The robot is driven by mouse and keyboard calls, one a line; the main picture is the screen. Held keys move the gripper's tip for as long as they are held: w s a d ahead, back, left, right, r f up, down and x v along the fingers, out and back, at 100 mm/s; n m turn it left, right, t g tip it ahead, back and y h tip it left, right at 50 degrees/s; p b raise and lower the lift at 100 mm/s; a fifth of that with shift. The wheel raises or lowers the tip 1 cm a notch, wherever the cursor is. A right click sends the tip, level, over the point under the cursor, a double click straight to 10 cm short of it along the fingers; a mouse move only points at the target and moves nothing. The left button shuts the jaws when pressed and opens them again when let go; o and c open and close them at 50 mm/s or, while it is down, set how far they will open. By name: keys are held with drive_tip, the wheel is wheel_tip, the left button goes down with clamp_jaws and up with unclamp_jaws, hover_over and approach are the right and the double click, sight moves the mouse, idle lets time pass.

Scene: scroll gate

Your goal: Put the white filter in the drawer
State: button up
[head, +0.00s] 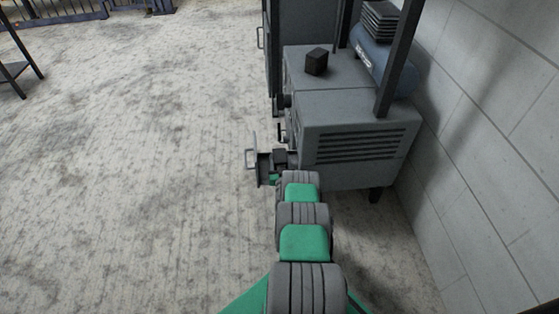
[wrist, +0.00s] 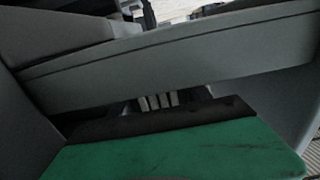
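I cannot make out a white filter in either view. A drawer (head: 264,168) with a pale handle appears pulled out from the left side of the grey machine (head: 345,150) in the head view. My green and grey arm reaches up to this drawer, and its end is beside it, largely hidden by the arm links. In the wrist view a grey panel (wrist: 170,62) crosses close in front of the camera. Below it are a few small pale strips (wrist: 157,102) that I cannot identify. My fingertips are not distinguishable, so their opening does not show.
A small dark cube (head: 316,62) sits on top of the machine. A dark post (head: 397,62) and a blue tank (head: 384,45) stand at its back right. A block wall (head: 480,130) closes the right side. The floor (head: 130,150) to the left is clear.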

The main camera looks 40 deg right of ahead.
drive_tip(key=o, duration=0.4)
drive_tip(key=shift+r, duration=0.2)
drive_tip(key=shift+s+a+r+p, duration=0.1)
drive_tip(key=shift+s+r+p, duration=0.1)
drive_tip(key=shift+p, duration=0.3)
drive_tip(key=p+v, duration=0.6)
drive_tip(key=v, duration=0.5)
drive_tip(key=shift+s+a+f+p, duration=0.15)
drive_tip(key=shift+a+f+p, duration=0.05)
drive_tip(key=shift+p, duration=0.1)
